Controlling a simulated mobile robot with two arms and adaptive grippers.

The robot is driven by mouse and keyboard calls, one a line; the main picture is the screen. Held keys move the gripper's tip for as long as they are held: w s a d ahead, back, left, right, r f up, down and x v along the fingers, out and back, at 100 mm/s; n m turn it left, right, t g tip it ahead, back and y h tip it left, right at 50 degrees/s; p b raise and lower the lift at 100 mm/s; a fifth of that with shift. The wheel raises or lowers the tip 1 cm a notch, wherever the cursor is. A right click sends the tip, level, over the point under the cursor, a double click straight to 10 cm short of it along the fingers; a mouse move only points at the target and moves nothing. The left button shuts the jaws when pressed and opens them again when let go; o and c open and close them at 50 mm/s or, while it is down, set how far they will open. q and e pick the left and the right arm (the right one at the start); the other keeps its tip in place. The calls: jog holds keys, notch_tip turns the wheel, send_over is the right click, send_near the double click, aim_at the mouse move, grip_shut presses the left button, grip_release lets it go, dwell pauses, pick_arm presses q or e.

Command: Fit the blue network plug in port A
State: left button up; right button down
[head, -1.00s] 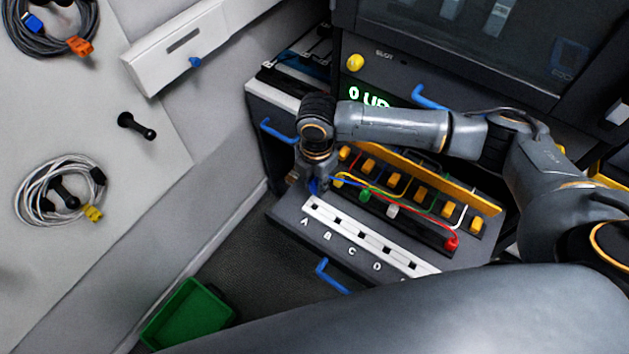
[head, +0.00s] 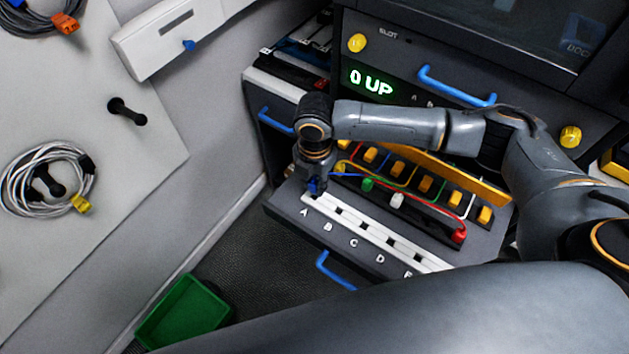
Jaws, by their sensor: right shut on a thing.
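My right gripper (head: 314,186) points down at the left end of the white port strip (head: 376,232), shut on the blue network plug (head: 314,188). Only a little of the plug shows below the fingers. It is right at port A, by the letter A, and hides that port's opening. I cannot tell whether the plug is in the port or just above it. A blue cable (head: 348,175) runs from the plug to the right. The ports beside B, C and D look empty. My left gripper is not in view.
Behind the strip, green (head: 367,185), white (head: 397,200) and red (head: 459,236) plugs sit in a dark rack with yellow blocks. A display (head: 371,83) reads "0 UP". A green bin (head: 184,312) stands on the floor. Coiled cables hang on the left wall.

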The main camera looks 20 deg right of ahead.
jog(key=p, duration=0.2)
jog(key=shift+p, duration=0.3)
dwell(2.5)
jog(key=shift+f, duration=1.5)
dwell(1.7)
jog(key=c, duration=1.1)
grip_release()
jog(key=o, duration=0.5)
jog(key=shift+r, duration=0.1)
